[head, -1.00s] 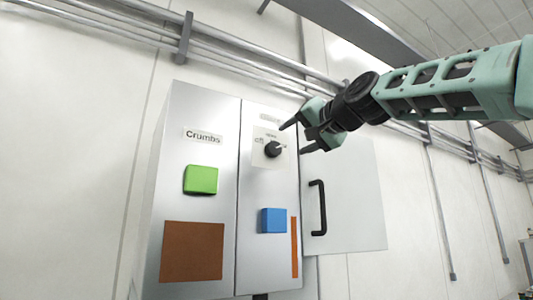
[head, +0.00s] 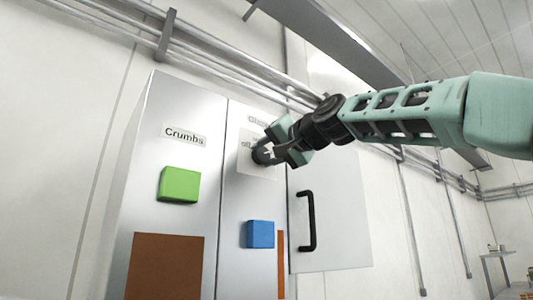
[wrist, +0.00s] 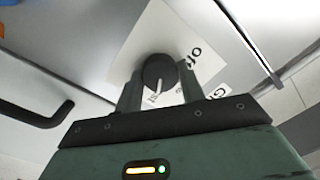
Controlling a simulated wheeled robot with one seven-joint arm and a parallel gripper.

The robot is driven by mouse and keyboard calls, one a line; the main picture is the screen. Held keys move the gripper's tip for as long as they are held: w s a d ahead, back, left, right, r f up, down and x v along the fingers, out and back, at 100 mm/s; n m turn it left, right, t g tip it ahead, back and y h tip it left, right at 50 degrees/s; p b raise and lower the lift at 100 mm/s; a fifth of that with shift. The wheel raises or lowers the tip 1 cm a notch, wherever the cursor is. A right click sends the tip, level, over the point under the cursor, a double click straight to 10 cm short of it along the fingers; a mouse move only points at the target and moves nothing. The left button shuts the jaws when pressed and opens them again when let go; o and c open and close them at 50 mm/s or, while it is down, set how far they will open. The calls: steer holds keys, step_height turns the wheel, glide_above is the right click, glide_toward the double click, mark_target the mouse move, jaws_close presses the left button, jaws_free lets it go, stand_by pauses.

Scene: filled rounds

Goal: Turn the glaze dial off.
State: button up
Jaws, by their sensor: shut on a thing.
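The glaze dial (head: 262,155) is a round black knob on a pale label plate on the right-hand part of the metal cabinet. In the wrist view the dial (wrist: 158,72) sits between my fingers, with a white pointer line on its face. The word "off" is printed on the plate beside it, and the pointer does not point at that word. My gripper (head: 270,152) is shut on the dial, one finger on each side. In the wrist view my gripper (wrist: 160,92) hides part of the plate's lettering.
A green block (head: 179,184) sits under the "Crumbs" label (head: 185,134). A blue block (head: 260,234) is below the dial. An open-looking pale door panel (head: 340,215) with a black handle (head: 307,221) stands to the right. Pipes run along the wall above.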

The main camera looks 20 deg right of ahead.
steer(key=shift+f+n, duration=0.1)
steer(key=shift+n, duration=0.2)
steer(key=n+b, duration=0.2)
steer(key=n, duration=0.2)
steer(key=shift+n, duration=0.3)
steer(key=n+b, duration=0.1)
steer(key=n, duration=0.5)
steer(key=shift+h+b, duration=0.3)
steer(key=shift+h, duration=0.1)
steer(key=n, duration=0.6)
steer(key=shift+b, duration=0.4)
steer(key=n, duration=0.5)
steer(key=shift+n+h, duration=0.3)
steer(key=shift+n, duration=0.1)
steer(key=o, duration=1)
